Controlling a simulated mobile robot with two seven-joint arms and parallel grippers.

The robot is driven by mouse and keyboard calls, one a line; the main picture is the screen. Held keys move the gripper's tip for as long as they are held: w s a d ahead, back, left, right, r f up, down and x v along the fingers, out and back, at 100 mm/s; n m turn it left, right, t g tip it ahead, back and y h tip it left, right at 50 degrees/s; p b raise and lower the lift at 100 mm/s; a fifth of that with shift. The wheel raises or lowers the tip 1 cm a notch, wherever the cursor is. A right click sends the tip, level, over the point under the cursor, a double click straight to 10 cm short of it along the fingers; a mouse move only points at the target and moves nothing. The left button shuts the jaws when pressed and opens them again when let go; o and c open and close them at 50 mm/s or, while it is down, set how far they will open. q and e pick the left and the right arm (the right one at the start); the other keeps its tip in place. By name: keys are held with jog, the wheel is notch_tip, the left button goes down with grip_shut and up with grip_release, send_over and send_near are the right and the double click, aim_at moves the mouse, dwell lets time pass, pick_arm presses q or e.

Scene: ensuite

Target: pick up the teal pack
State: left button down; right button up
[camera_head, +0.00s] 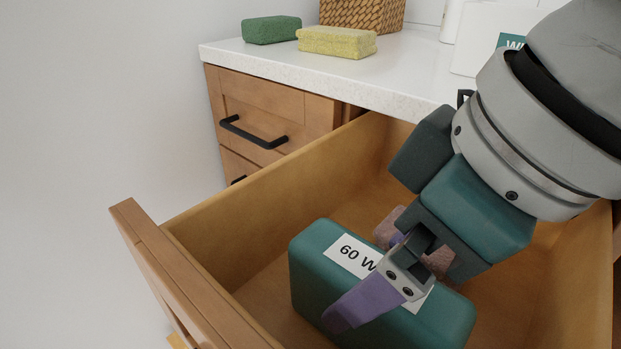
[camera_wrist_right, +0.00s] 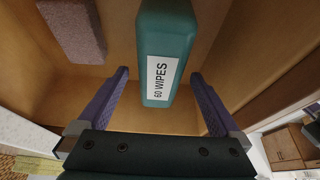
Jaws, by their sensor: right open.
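The teal pack (camera_head: 315,270), with a white "60 WIPES" label, stands inside the open wooden drawer. It also shows in the right wrist view (camera_wrist_right: 165,40), in line with the gap between my fingers and apart from both. My right gripper (camera_wrist_right: 160,76) is open and empty, with purple fingers. In the head view the right gripper (camera_head: 372,285) is over the pack, and its near finger covers part of the label. Its far finger is mostly hidden there. My left gripper is not in view.
A mauve block (camera_wrist_right: 72,30) lies in the drawer (camera_head: 262,212) beside the pack. The drawer walls rise close around my gripper. On the white counter (camera_head: 400,70) are a green sponge (camera_head: 271,30), a yellow sponge (camera_head: 337,41) and a wicker basket (camera_head: 362,14).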

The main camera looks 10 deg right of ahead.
jog(key=shift+f+p, duration=0.25)
jog(key=shift+p, duration=0.05)
dwell(0.4)
grip_shut()
dwell(0.6)
